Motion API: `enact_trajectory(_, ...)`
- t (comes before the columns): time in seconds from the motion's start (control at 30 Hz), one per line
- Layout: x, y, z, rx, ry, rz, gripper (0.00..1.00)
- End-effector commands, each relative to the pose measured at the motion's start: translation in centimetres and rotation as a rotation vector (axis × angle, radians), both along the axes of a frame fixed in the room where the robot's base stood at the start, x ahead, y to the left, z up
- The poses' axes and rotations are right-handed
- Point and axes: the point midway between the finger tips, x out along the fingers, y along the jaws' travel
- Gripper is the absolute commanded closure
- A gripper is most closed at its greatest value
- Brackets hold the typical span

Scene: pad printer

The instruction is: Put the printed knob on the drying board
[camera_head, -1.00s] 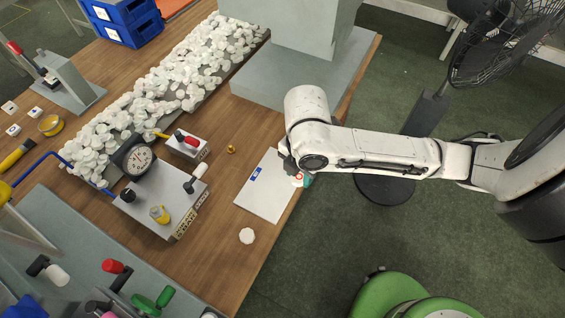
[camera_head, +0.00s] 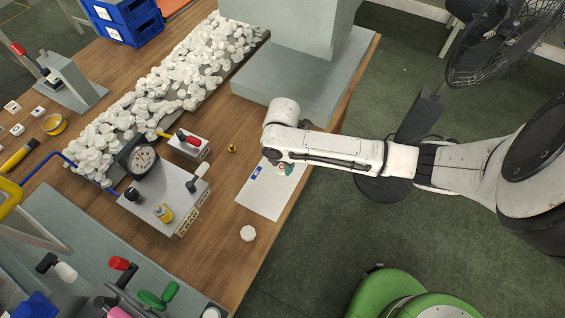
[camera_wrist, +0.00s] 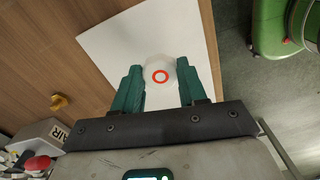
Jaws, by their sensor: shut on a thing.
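The white knob with a red ring print (camera_wrist: 160,76) is held between the green fingers of my gripper (camera_wrist: 158,68), which is shut on it. The print faces the wrist camera. The drying board (camera_head: 262,203) is a flat white plate near the table's right edge, and it also shows in the wrist view (camera_wrist: 112,47). The knob is over the board's upper part; I cannot tell whether it touches the board. In the head view my arm covers most of my gripper (camera_head: 284,169) and the board's upper edge.
A plain white knob (camera_head: 248,233) lies on the table below the board. A small brass piece (camera_head: 232,149) and a grey box with a gauge (camera_head: 160,203) stand to the left. The board's lower part is clear.

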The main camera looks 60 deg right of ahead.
Motion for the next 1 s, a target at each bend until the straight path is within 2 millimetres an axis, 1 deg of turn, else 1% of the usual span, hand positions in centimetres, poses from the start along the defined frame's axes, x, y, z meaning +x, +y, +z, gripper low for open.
enact_trajectory(0.37, -0.02, 0.00, -0.49, -0.001, 0.000, 0.000, 0.87)
enact_trajectory(0.4, -0.02, -0.01, -0.53, -0.001, 0.000, 0.000, 0.58)
enact_trajectory(0.63, -0.01, 0.00, -0.45, 0.000, 0.000, 0.000, 0.36)
enact_trajectory(0.67, -0.01, 0.00, -0.45, 0.000, 0.000, 0.000, 0.33)
enact_trajectory(0.87, -0.01, 0.00, -0.43, 0.000, 0.000, 0.000, 0.33)
enact_trajectory(1.0, 0.04, -0.01, 0.18, 0.000, -0.002, 0.000, 0.33)
